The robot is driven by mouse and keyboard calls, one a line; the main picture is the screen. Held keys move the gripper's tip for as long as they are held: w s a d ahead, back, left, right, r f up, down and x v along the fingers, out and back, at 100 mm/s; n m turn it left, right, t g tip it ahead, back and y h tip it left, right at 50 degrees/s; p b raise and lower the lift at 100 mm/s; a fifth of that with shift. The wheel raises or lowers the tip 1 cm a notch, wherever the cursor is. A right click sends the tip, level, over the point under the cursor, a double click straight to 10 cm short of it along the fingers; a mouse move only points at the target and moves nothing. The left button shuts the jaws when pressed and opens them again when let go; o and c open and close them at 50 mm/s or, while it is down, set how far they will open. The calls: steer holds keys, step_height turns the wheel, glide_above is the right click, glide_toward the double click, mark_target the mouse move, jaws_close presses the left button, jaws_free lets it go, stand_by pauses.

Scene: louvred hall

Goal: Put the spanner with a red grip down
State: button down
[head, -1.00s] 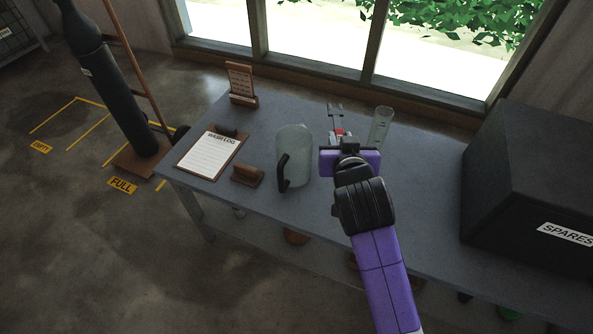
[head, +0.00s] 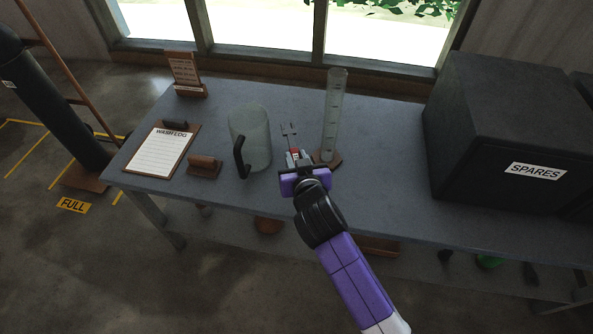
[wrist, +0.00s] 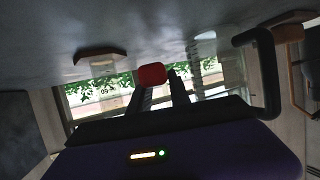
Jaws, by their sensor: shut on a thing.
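The spanner (head: 289,131) shows its grey open-ended head pointing away from me, toward the window, with its red grip (head: 294,154) at my gripper. My gripper (head: 297,163) is shut on the spanner and is over the grey table (head: 390,160), between the clear jug and the tall measuring cylinder. In the wrist view the red grip (wrist: 151,74) shows end-on at the fingers (wrist: 162,92), close to the table surface. I cannot tell whether the spanner touches the table. My gripper hides the near part of the spanner.
The jug (head: 256,130) with a black handle stands left of my gripper. The measuring cylinder (head: 334,110) stands close on its right. A clipboard (head: 160,150), a brown block (head: 204,166) and a card stand (head: 186,75) are further left. A black SPARES box (head: 510,130) fills the right.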

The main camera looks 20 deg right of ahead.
steer(key=shift+f+b, duration=0.65)
steer(key=shift+f, duration=1.45)
steer(key=shift+f, duration=0.1)
steer(key=shift+f, duration=0.15)
steer(key=c, duration=1.2)
jaws_free()
steer(key=shift+r, duration=0.3)
steer(key=p+v, duration=0.2)
steer(key=v, duration=1)
